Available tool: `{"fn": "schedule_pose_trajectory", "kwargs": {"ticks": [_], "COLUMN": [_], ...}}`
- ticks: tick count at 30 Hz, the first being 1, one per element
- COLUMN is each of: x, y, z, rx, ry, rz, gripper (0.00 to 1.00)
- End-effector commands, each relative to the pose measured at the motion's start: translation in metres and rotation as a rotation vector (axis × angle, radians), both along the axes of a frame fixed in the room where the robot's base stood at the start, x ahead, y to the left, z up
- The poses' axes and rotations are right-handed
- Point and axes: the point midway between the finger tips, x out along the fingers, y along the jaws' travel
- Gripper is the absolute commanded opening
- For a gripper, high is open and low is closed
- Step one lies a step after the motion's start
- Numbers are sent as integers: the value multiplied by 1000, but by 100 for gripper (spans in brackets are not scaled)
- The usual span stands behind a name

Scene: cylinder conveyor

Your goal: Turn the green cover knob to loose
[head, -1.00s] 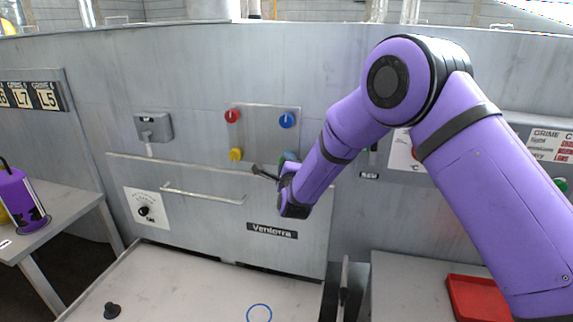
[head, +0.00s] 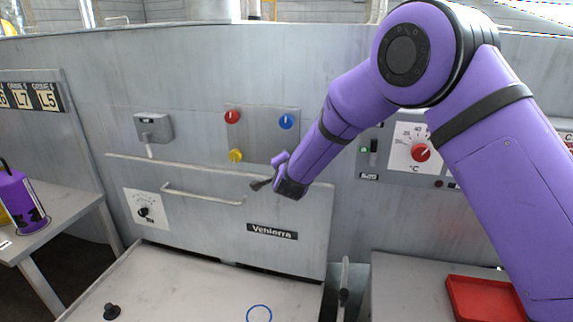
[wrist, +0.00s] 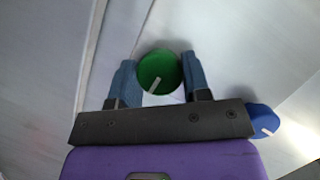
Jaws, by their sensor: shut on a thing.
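The green knob (wrist: 158,71) is round with a short white mark. In the wrist view the mark slants toward the lower left. My gripper (wrist: 160,76) has one blue-grey finger on each side of the knob and is shut on it. In the head view my gripper (head: 281,172) is at the lower right of the knob panel (head: 262,128) and hides the green knob. The red knob (head: 232,117), blue knob (head: 286,121) and yellow knob (head: 236,155) show on the same panel.
The blue knob is also close to my gripper's right side in the wrist view (wrist: 262,121). A long handle (head: 203,196) sticks out below left. A red temperature dial (head: 421,152) is right of my forearm. A red tray (head: 484,299) lies at lower right.

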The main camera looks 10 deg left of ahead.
Motion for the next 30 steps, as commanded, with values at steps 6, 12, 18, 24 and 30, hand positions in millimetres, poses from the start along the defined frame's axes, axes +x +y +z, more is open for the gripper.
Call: {"fn": "schedule_pose_trajectory", "kwargs": {"ticks": [6, 12, 18, 24, 30], "x": [-1, -1, -1, -1, -1], "y": [3, 3, 3, 4, 4], "z": [0, 1, 1, 0, 0], "rx": [-202, -391, -579, -769, -957], "ry": [17, 31, 45, 61, 77], "rz": [3, 3, 1, 1, 1], "gripper": [20, 20, 20, 20, 20]}}
